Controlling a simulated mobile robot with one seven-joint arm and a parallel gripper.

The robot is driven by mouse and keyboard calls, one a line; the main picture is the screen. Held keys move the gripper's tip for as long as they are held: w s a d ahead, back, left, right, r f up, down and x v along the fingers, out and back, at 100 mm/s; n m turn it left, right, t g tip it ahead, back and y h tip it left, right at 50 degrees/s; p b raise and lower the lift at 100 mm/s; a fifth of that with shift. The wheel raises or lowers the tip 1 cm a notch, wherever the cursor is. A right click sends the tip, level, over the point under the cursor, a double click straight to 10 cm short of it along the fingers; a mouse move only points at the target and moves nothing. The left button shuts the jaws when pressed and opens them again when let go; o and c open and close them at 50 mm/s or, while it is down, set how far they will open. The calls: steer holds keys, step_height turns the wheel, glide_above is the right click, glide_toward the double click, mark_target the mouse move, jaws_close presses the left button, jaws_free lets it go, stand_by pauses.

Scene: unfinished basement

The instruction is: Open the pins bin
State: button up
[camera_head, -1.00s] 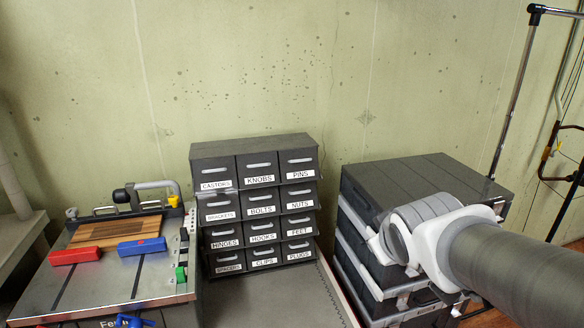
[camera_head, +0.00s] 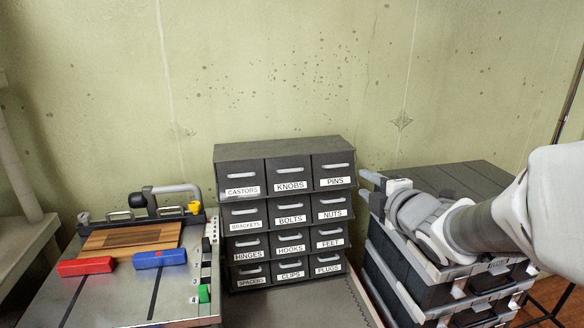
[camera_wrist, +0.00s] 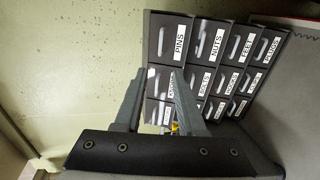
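The dark grey pins bin (camera_head: 333,170) is at the top right of a bin cabinet, with a white PINS label and a pale bar handle. It looks closed, flush with its neighbours. It also shows in the wrist view (camera_wrist: 172,40), turned sideways. My gripper (camera_head: 370,188) is just right of the cabinet, near the height of the pins bin and apart from it. In the wrist view my gripper (camera_wrist: 157,85) has its two fingers spread with nothing between them. They overlap the knobs bin (camera_wrist: 160,83) in that picture, and the pins bin lies beyond their tips.
The nuts bin (camera_head: 330,207) sits directly below the pins bin. Stacked dark cases (camera_head: 470,178) stand right of the cabinet, under my arm. A workbench (camera_head: 130,290) with red and blue blocks is at left. The concrete wall is close behind the cabinet.

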mark_target(331, 170)
steer(key=b+x, duration=0.3)
steer(key=x, duration=1.3)
steer(key=shift+w+f, duration=0.25)
steer(key=shift+w, duration=0.1)
steer(key=shift+a, duration=0.1)
steer(key=shift+c, duration=0.2)
jaws_close()
stand_by(0.3)
